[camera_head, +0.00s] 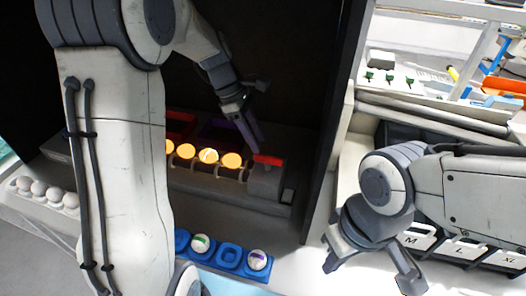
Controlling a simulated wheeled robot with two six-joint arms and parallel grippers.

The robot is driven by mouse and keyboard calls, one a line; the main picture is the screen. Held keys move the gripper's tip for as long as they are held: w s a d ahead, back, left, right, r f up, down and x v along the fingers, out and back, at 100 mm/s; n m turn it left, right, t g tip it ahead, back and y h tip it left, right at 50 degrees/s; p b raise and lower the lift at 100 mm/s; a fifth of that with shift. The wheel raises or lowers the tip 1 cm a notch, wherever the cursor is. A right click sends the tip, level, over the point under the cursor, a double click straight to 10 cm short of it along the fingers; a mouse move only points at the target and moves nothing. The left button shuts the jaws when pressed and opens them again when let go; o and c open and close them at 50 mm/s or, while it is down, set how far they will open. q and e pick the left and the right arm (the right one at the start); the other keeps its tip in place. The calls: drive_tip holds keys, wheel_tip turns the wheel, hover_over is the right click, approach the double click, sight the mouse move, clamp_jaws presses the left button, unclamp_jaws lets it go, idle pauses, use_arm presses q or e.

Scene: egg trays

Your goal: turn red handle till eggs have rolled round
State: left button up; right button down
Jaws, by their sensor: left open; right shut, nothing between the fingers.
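The red handle (268,160) sits on top of the grey end block of a roller bed inside a dark booth. Several eggs (208,155) rest in a row on the rollers, glowing orange from light below; the left end of the row is hidden behind my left arm. My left gripper (252,122) is open and empty, pointing down just above and left of the red handle; I cannot tell whether a finger touches it.
A blue tray (230,252) with marked eggs stands in front of the booth. White eggs (45,193) sit in a row at the left. Bins marked M, L and XL (462,250) lie at the right under my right arm. The booth's dark side wall (335,120) stands between my grippers.

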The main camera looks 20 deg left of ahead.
sight(265, 156)
use_arm(q)
drive_tip(key=x, duration=0.5)
clamp_jaws()
